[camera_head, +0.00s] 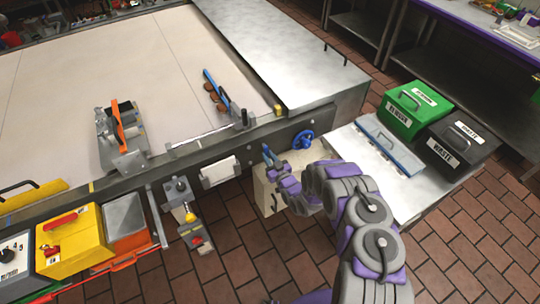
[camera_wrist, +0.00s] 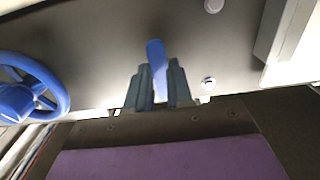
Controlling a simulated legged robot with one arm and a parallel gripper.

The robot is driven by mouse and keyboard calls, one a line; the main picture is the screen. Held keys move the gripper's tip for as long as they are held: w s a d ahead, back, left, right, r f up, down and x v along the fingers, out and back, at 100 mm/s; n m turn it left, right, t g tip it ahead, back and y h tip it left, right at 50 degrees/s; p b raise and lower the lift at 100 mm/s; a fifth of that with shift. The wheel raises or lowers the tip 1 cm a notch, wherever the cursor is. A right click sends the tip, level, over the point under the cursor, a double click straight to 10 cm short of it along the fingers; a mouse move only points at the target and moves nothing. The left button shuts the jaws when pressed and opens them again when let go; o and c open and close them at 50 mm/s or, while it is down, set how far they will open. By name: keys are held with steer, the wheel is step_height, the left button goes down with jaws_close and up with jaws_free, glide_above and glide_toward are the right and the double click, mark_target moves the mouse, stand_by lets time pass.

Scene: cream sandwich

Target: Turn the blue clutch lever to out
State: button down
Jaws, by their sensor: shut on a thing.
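The blue clutch lever (camera_wrist: 156,55) stands upright in the wrist view, with its upper end showing above the fingertips. My gripper (camera_wrist: 157,82) is shut on the lever, one dark finger on each side of it. In the head view my gripper (camera_head: 273,163) is at the front panel of the conveyor table, and the blue lever (camera_head: 267,152) shows just at its tips. The lower part of the lever is hidden by the fingers. I cannot read any marking for the lever's positions.
A blue handwheel (camera_head: 303,140) is on the same panel, close to the gripper; it also shows in the wrist view (camera_wrist: 45,90). A metal side table (camera_head: 345,142) holds a green bin (camera_head: 412,108) and a black waste bin (camera_head: 462,140). A white label plate (camera_head: 219,171) is left of the gripper.

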steer(key=shift+s+a+f, duration=0.1)
steer(key=shift+s+f, duration=0.05)
steer(key=shift+f, duration=0.05)
stand_by(0.4)
steer(key=c, duration=1)
jaws_free()
steer(key=shift+r, duration=0.1)
steer(key=v, duration=1.7)
steer(key=shift+d, duration=0.25)
